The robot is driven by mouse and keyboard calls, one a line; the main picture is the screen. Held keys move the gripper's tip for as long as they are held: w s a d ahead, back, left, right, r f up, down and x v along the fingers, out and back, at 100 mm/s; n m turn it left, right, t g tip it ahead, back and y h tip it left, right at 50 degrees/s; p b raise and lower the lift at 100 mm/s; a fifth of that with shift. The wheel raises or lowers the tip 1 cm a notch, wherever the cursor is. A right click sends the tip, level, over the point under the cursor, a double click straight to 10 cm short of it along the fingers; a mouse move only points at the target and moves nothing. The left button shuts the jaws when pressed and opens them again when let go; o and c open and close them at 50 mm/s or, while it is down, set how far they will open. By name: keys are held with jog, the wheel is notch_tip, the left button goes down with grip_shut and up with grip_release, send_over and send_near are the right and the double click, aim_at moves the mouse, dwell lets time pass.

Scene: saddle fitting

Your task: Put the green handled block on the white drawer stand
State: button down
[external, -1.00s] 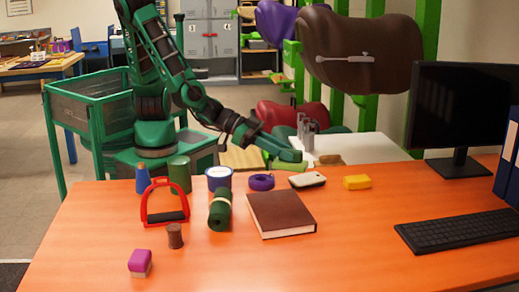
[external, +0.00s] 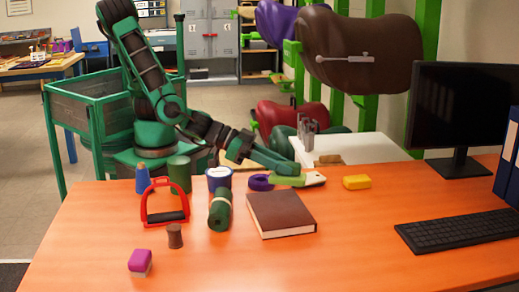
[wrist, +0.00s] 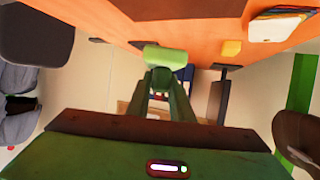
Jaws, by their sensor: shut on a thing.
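The green handled block (external: 288,181) is light green and shows just below my gripper (external: 292,170), at the far edge of the orange table in the external view. In the wrist view the block (wrist: 165,56) sits across the tips of my gripper (wrist: 163,78), which is shut on it. Its handle is hidden by the fingers. The white drawer stand (external: 365,147) is behind the table, to the right of my gripper; its drawers are hidden. I cannot tell the block's height above the table.
Near the block are a purple tape roll (external: 259,183), a whitish flat device (external: 316,179) partly covered, and a yellow block (external: 357,182). A brown book (external: 281,213) lies in front. Grey upright tools (external: 308,130) and a brown item (external: 330,159) are at the stand.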

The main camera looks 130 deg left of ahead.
jog(key=d+n+g+y, duration=0.1)
jog(key=d+n+y, duration=0.1)
jog(key=d, duration=1)
jog(key=n+g+y, duration=0.2)
send_over(212, 243)
jog(key=f, duration=0.1)
notch_tip(212, 243, down, 10)
jog(key=shift+s+r, duration=0.1)
jog(key=c, duration=1.6)
grip_release()
jog(key=shift+o, duration=0.2)
